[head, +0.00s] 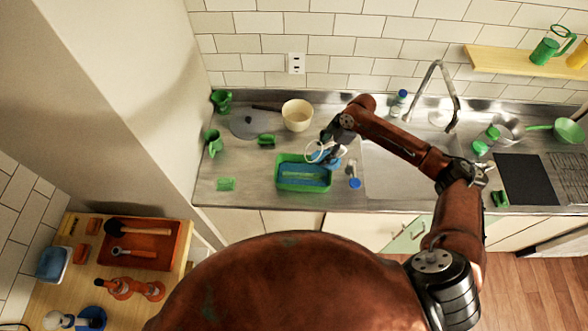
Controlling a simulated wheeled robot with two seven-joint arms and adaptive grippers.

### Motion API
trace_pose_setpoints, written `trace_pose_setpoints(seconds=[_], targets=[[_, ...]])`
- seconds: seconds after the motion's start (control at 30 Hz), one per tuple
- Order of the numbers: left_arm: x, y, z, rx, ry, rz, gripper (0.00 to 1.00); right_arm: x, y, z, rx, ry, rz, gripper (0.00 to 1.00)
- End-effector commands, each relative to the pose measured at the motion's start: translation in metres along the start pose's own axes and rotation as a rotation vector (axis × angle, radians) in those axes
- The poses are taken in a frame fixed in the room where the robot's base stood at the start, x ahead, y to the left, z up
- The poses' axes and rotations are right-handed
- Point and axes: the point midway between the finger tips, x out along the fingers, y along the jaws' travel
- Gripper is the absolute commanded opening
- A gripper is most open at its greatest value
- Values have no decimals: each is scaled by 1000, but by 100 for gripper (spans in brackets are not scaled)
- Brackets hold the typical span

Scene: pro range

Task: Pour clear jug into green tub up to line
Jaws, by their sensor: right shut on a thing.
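The green tub (278,180) stands on the steel counter, left of the sink. Its inside looks blue, with a pale greenish streak across it. I cannot make out a fill line. My right gripper (328,146) is above the tub's back right corner, shut on the clear jug (316,155). The jug is small in view, partly hidden by the gripper, and looks tilted over the tub. I cannot tell whether liquid is leaving it. My left gripper is not in view.
A cream bowl (297,114) and a grey round lid (250,124) stand behind the tub. A blue-capped bottle (355,183) is close at its right. Green cups (214,142) stand at the left. A tap (447,85) rises behind the sink.

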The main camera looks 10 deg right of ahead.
Motion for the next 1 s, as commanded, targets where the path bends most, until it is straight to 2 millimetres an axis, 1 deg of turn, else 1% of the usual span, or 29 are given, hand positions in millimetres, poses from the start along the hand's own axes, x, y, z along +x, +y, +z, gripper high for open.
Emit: trace_pose_setpoints(seconds=[0.23, 0.53, 0.77, 1.0], targets=[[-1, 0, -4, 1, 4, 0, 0, -1, 0, -5, -1, -25, 5, 13], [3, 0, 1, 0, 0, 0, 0, 2, 0, -5, -2, -59, 2, 13], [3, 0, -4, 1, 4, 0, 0, 2, 0, -6, 0, -84, 5, 13], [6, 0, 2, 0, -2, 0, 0, 4, 0, -6, -1, -111, 3, 12]])
